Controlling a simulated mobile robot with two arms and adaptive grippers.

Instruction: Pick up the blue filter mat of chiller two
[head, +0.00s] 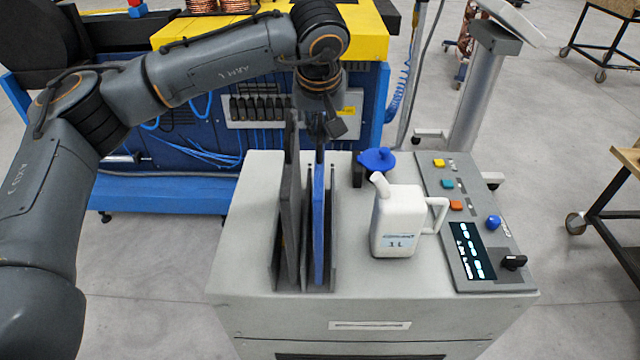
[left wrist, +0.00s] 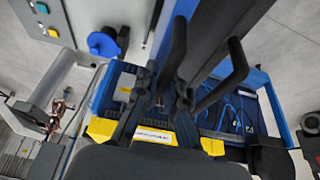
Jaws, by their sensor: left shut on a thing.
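The blue filter mat (head: 319,225) stands upright in the right slot of a dark rack on top of the grey chiller cabinet (head: 245,225). My left gripper (head: 321,145) is at the far upper end of this mat and is shut on it. The left gripper also shows in the left wrist view (left wrist: 163,98), where its dark fingers hide most of the hold. A dark grey mat (head: 290,205) stands upright just left of the blue one, close to the gripper. My right gripper is in neither view.
A white jug (head: 398,222) stands right of the rack, with a blue cap (head: 376,160) behind it. A control panel (head: 470,222) with buttons and a display lines the right edge. A blue and yellow machine (head: 370,45) stands behind.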

